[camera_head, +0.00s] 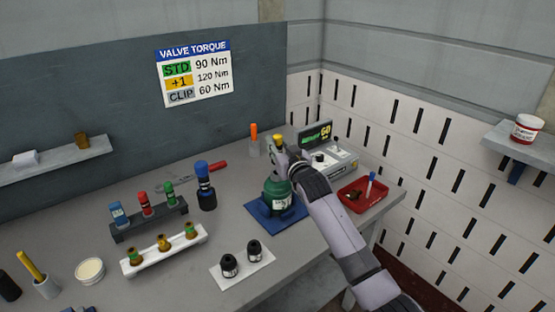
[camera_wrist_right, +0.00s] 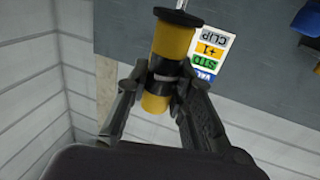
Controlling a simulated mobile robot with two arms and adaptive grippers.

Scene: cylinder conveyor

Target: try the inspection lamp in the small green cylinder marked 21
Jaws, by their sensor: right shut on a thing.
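The small green cylinder (camera_head: 277,192) stands upright on a blue mat (camera_head: 262,217) on the bench; I cannot read its mark clearly. My right gripper (camera_head: 280,151) is directly over its top and shut on the yellow inspection lamp (camera_head: 278,139). In the right wrist view, my right gripper (camera_wrist_right: 165,88) has its fingers on either side of the lamp (camera_wrist_right: 172,42), a yellow body with black bands and a thin rod. My left gripper is not in view.
A grey device with a green display (camera_head: 315,135) stands behind the cylinder. A red tray (camera_head: 351,205) is to the right. Two black items stand on a white sheet (camera_head: 260,268) in front.

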